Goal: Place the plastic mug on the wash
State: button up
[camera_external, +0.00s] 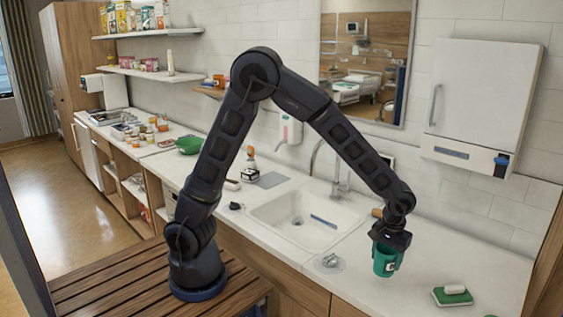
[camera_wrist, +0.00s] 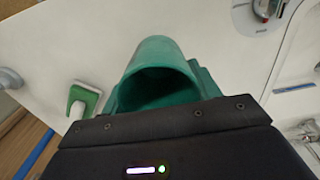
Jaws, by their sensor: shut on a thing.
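The green plastic mug (camera_external: 385,262) is at the counter to the right of the sink, under my wrist. My gripper (camera_external: 388,246) points down and is shut on the mug near its upper part. In the wrist view the mug (camera_wrist: 158,62) shows its open, empty-looking mouth just beyond the dark gripper body. I cannot tell whether its base touches the counter. The white wash basin (camera_external: 275,211) is sunk into the counter to the left of the mug, with a blue strip inside it. Its edge also shows at the right of the wrist view.
A green-and-white sponge-like item (camera_external: 453,296) lies right of the mug. A clear round dish (camera_external: 330,262) with a metallic item lies to its left. The tap (camera_external: 338,180) stands behind the basin. A green bowl (camera_external: 189,145) is farther left. Counter around the mug is mostly bare.

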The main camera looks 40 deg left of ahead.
jog(key=shift+f, duration=2.25)
jog(key=shift+f, duration=0.15)
jog(key=o, duration=1)
jog(key=shift+c, duration=0.2)
